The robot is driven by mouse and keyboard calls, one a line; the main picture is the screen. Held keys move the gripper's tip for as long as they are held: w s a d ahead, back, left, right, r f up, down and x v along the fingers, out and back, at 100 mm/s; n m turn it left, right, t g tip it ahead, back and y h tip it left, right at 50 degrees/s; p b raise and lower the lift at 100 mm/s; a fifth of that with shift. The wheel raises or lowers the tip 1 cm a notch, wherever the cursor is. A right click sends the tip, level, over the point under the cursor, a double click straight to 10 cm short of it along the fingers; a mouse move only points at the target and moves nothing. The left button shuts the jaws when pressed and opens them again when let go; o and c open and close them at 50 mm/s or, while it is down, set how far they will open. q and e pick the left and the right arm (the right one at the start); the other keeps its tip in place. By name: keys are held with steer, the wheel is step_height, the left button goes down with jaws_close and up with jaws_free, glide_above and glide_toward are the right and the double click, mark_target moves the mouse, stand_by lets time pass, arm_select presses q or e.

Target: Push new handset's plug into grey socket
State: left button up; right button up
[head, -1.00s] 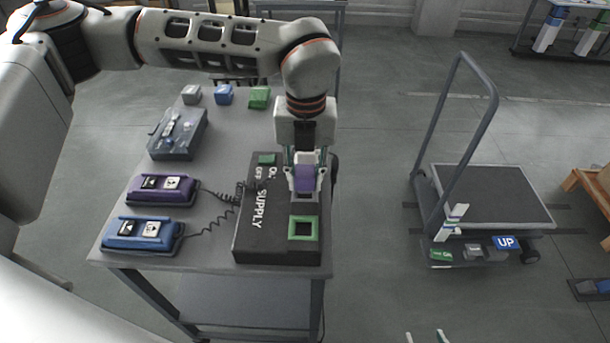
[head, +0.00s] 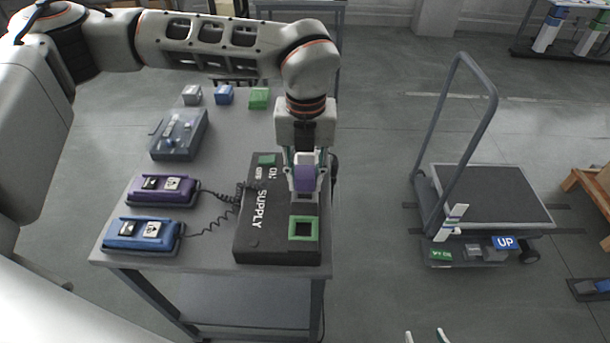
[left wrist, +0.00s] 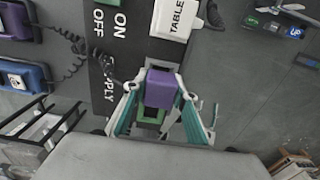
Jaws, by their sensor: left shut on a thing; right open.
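My left gripper (head: 305,186) is shut on a purple plug (head: 305,177) above the black supply box (head: 255,235). In the left wrist view the purple plug (left wrist: 161,88) sits between the fingertips. A grey socket edge (head: 305,197) shows just below the plug; most of it is hidden, and I cannot tell whether the plug touches it. A green-rimmed socket (head: 303,240) lies open nearer the table's front. The purple handset (head: 162,190) and blue handset (head: 140,232) lie to the left, with coiled cords toward the box. My right gripper (head: 427,337) is open at the bottom edge.
A grey case (head: 178,138) and small grey (head: 191,95), blue (head: 224,95) and green (head: 259,98) blocks are farther back on the table (head: 215,255). A trolley (head: 490,196) stands right.

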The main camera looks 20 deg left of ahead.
arm_select(q)
steer(key=shift+f+b, duration=0.3)
steer(key=shift+f, duration=0.45)
stand_by(0.8)
steer(key=o, duration=1.1)
steer(key=shift+o, duration=0.9)
steer(key=shift+r, duration=0.15)
steer(key=shift+r+p, duration=1.95)
steer(key=shift+r, duration=1.5)
